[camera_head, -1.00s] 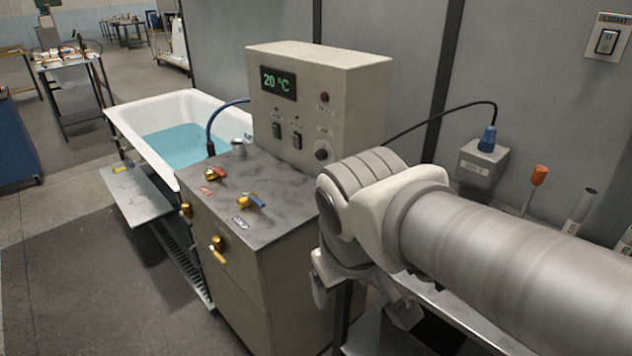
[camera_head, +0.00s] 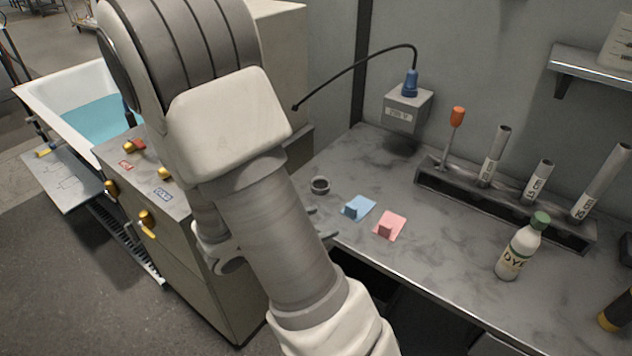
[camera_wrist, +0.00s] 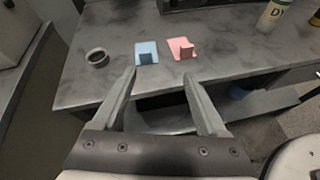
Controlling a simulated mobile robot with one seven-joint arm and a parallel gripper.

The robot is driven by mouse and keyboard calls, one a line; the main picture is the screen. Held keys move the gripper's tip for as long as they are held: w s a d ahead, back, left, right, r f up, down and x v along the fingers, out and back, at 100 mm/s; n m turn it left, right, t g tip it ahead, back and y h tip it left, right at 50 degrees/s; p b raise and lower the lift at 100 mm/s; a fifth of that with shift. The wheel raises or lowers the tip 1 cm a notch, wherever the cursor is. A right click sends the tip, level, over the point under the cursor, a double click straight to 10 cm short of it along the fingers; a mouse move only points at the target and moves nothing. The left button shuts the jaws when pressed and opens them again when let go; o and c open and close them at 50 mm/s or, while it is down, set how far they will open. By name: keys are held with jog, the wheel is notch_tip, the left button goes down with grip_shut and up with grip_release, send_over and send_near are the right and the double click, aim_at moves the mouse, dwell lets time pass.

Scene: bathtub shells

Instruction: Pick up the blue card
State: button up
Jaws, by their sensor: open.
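The blue card (camera_head: 359,207) lies flat on the grey workbench (camera_head: 400,160), with a small blue block-like tab standing on it. In the wrist view the blue card (camera_wrist: 147,50) is ahead of my gripper (camera_wrist: 160,76), slightly left of the middle between the fingers. My gripper is open and empty, with its fingers pointing toward the bench's front edge, apart from the card.
A pink card (camera_head: 390,226) with a similar tab lies just right of the blue one. A small dark ring-shaped cup (camera_head: 320,185) stands to its left. A dye bottle (camera_head: 522,247) and a rack (camera_head: 500,205) with tubes are farther right. A control cabinet (camera_head: 220,270) stands left.

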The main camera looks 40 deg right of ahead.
notch_tip(320, 180, down, 2)
jog(key=w+f+n+t, duration=0.1)
jog(key=w+n, duration=0.1)
jog(key=n, duration=0.1)
send_near(350, 208)
jog(key=x, duration=0.5)
jog(key=shift+s+d+f+b, duration=0.15)
jog(key=shift+d+b, duration=0.25)
jog(key=shift+w+x, duration=0.15)
jog(key=shift+x, duration=1.15)
jog(key=shift+w+x, duration=0.15)
jog(key=shift+x, duration=1.2)
jog(key=shift+a, duration=0.15)
grip_shut()
